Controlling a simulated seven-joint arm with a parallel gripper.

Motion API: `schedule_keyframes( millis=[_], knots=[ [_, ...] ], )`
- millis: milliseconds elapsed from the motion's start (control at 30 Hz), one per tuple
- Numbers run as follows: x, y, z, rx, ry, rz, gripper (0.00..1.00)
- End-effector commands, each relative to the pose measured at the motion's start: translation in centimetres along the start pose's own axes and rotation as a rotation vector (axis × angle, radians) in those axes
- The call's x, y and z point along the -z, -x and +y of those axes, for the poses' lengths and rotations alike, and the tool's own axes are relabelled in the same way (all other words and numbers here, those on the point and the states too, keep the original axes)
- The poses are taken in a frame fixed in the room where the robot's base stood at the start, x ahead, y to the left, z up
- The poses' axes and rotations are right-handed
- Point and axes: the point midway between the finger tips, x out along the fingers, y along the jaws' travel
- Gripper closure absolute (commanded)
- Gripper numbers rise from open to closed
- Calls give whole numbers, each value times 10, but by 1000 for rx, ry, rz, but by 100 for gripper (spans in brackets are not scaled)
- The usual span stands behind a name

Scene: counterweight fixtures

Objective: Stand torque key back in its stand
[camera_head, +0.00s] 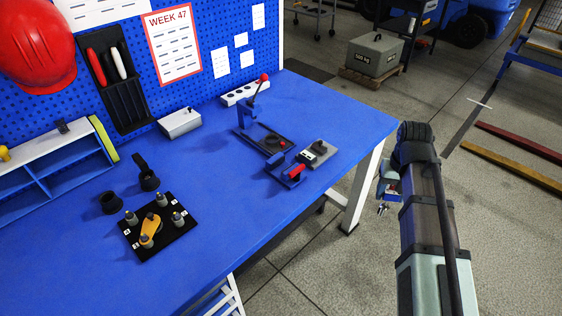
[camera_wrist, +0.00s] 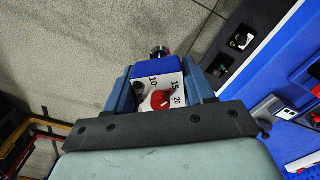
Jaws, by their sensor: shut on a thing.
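The torque key has a blue body and a white dial marked 10, 15 and 20 with a red pointer; it shows in the wrist view (camera_wrist: 158,88). My gripper (camera_wrist: 160,98) is shut on it, one finger on each side. In the head view my gripper (camera_head: 388,187) is off the table's right edge, over the floor, and the metal tip of the torque key (camera_head: 383,208) points down below it. I cannot tell for sure which fixture is the key's stand. Two black holders, a round cup (camera_head: 110,203) and a cup with a raised back (camera_head: 149,181), stand left on the table.
A black plate (camera_head: 180,238) with several grey posts and an orange arm (camera_head: 150,230) lies front left. A blue fixture with a red handle (camera_head: 292,172), a grey block (camera_head: 320,153) and a lever press (camera_head: 262,138) stand near the right edge. The middle of the blue table (camera_head: 215,185) is clear.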

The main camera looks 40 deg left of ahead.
Motion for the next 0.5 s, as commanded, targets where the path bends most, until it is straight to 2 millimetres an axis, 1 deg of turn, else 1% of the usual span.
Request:
schedule_keyframes(
  millis=[33, 267, 300, 467, 500],
  knots=[
    [4, 2, -18, 0, 28, 0, 95],
    [10, 6, -88, 0, 137, 0, 95],
    [11, 7, -101, 0, 156, 0, 95],
    [12, 11, -152, 0, 231, 0, 95],
    [11, 12, -165, 0, 251, 0, 95]
  ],
)
